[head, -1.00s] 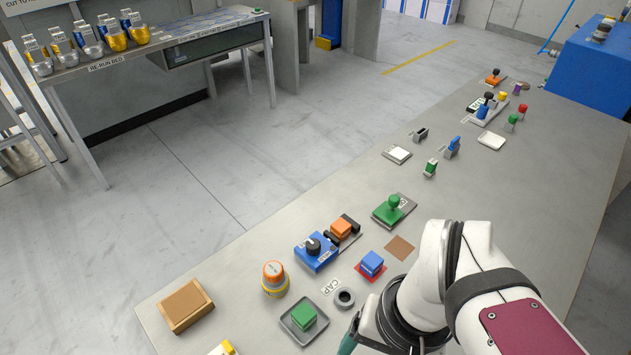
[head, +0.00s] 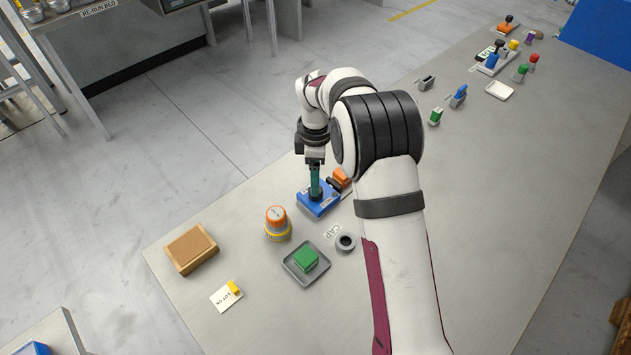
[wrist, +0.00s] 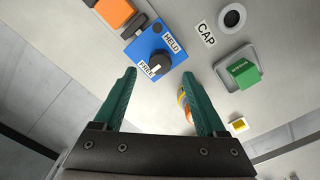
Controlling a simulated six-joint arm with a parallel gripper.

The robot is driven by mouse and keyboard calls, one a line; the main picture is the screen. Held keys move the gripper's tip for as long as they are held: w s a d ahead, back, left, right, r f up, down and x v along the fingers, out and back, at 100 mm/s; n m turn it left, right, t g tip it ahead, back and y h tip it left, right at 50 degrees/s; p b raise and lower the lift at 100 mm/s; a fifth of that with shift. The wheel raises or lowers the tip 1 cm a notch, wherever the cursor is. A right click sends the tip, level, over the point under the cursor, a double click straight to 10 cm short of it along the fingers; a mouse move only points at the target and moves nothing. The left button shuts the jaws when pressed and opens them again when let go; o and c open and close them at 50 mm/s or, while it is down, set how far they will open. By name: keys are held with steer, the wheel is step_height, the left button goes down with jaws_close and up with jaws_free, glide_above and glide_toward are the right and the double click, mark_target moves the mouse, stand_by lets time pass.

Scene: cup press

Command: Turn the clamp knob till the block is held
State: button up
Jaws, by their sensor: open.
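The blue clamp base (head: 318,206) sits on the grey bench, with my gripper (head: 315,190) pointing down over it. In the wrist view the base (wrist: 150,47) carries a black clamp knob (wrist: 159,63) and labels reading FREE and HELD. The knob's white mark lies on the FREE side. My green-fingered gripper (wrist: 161,75) is open, and the knob shows between and just beyond the fingertips.
Near the clamp stand an orange-topped yellow cylinder (head: 277,222), a grey ring (head: 346,242) by a CAP label, and a green block (head: 305,260) in a grey tray. A brown box (head: 190,248) is at the left edge.

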step_height(320, 180, down, 4)
steer(key=shift+f, duration=0.1)
jaws_close()
stand_by(0.5)
